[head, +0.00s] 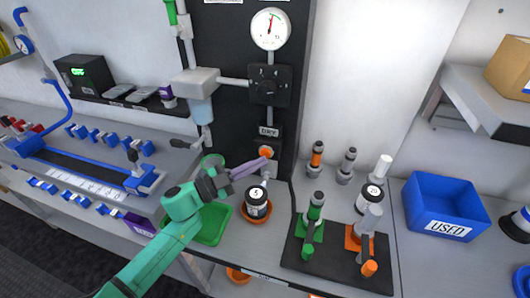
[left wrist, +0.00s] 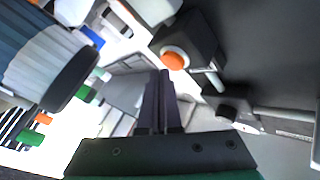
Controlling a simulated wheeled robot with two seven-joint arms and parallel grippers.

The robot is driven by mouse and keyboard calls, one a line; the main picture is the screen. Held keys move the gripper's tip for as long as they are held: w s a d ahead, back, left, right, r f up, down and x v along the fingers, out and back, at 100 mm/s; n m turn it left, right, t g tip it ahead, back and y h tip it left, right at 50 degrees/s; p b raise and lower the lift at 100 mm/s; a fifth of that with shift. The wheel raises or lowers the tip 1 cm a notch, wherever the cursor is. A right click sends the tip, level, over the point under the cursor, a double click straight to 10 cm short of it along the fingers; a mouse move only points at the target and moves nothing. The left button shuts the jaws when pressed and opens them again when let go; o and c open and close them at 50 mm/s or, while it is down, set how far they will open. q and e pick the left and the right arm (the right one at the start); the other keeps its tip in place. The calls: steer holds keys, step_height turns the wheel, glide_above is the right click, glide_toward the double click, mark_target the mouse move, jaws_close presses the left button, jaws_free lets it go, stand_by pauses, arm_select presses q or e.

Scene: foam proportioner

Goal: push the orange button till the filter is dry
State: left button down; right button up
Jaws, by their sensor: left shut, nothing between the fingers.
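The orange button (head: 265,152) sits on a dark box low on the black panel, under a small white label. In the left wrist view the orange button (left wrist: 175,61) shows as a round cap just beyond and right of my fingertips. My left gripper (head: 264,163) is shut and empty, its fingers pointing at the box just below the button. Its dark fingers also show in the left wrist view (left wrist: 164,76). I cannot tell whether they touch anything. What looks like the filter, a grey housing with a translucent bowl (head: 200,110), hangs left on the panel. My right gripper is out of view.
A gauge (head: 271,27) tops the panel. A jar marked 5 (head: 257,203) stands in an orange dish below my fingers, beside a green tray (head: 212,222). A dark mat (head: 328,270) with fittings and a blue USED bin (head: 447,204) lie to the right.

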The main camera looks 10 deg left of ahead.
arm_select(q)
steer(key=shift+s, duration=0.3)
steer(key=shift+s+a+r+p, duration=0.15)
steer(key=shift+s+p, duration=0.9)
steer(key=shift+s, duration=1.45)
